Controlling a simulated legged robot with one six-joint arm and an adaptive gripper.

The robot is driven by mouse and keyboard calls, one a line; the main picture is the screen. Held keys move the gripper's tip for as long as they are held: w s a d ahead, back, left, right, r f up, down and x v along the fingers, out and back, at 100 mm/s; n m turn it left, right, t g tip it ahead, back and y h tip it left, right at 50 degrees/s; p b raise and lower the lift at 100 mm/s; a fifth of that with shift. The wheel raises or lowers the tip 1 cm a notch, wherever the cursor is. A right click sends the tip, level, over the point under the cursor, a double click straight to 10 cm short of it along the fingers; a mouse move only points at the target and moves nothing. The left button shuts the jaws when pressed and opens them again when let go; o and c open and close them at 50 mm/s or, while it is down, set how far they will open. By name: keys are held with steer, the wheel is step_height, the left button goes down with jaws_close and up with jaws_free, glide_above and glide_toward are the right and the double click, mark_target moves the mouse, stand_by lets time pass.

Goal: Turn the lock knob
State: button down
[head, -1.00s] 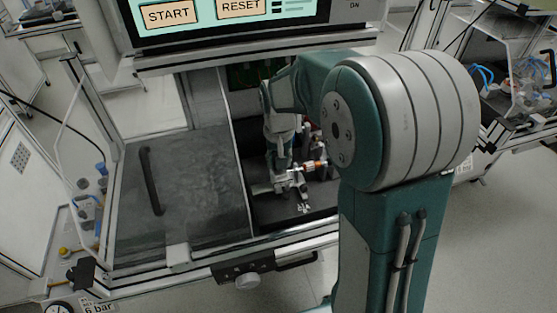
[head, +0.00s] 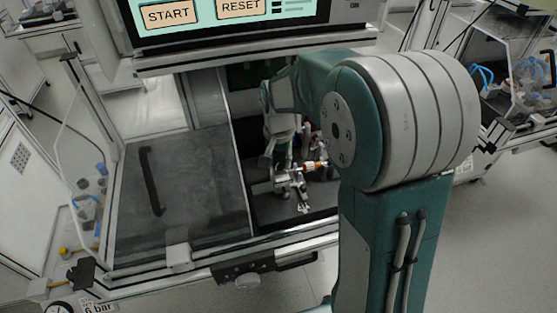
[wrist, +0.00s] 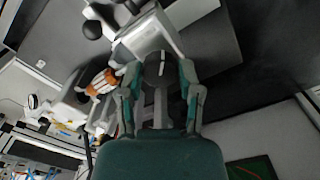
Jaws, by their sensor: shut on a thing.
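The lock knob (wrist: 157,66), a dark grey round piece with a raised bar, sits on the silver fixture (wrist: 148,38) in the wrist view. My gripper (wrist: 160,76) has its two fingers on either side of the knob and is shut on it. In the head view my gripper (head: 282,160) reaches down into the test cell, over the silver fixture (head: 292,180). The knob itself is too small and covered to make out there.
An orange-and-white cylindrical part (wrist: 103,82) lies just left of the fingers. A black ball handle (wrist: 92,29) stands beyond it. A sliding clear door (head: 185,190) with a black handle covers the cell's left side. A START/RESET panel (head: 220,20) hangs above the opening.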

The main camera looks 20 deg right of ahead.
mark_target(278, 162)
steer(key=shift+w+r, duration=0.15)
steer(key=shift+w, duration=0.05)
steer(key=shift+c, duration=1.3)
jaws_free()
step_height(278, 162, up, 12)
steer(key=s+n+t, duration=0.5)
steer(key=s+n, duration=0.1)
steer(key=s, duration=1.5)
steer(key=shift+s+r+t, duration=0.15)
steer(key=shift+r+t, duration=0.15)
